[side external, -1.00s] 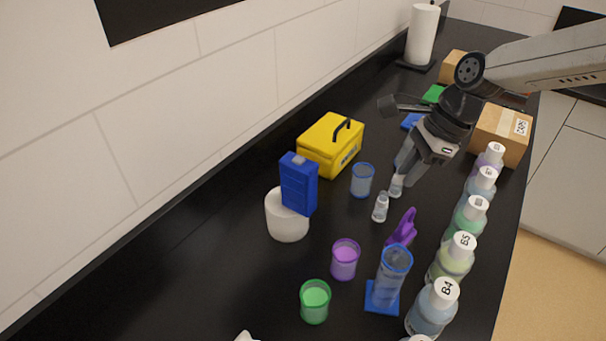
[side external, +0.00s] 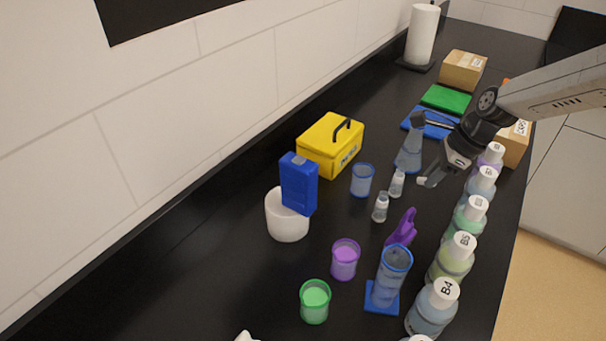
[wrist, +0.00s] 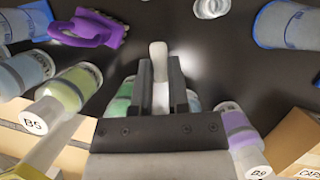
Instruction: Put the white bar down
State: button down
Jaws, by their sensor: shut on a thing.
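The white bar (wrist: 159,62) is a short, round-ended rod. In the wrist view it sits between the two dark fingers of my gripper (wrist: 160,80), which is shut on it, and its rounded end sticks out past the fingertips. In the side view my gripper (side external: 432,179) is just left of the bottle row, above the black counter (side external: 215,250). A small pale tip shows at its fingers there, but most of the bar is hidden.
Two small vials (side external: 381,207), a blue flask (side external: 408,156) and a purple object (side external: 402,228) stand nearby. A row of labelled bottles (side external: 452,262) lines the right edge. A cylinder (side external: 392,275) stands in front. The counter's front left is largely clear.

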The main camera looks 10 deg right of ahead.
aim_at(417, 218)
jog(key=shift+f, duration=5.05)
jog(key=shift+f, duration=0.2)
jog(key=c, duration=0.6)
grip_release()
jog(key=shift+r, duration=0.2)
jog(key=v, duration=1.2)
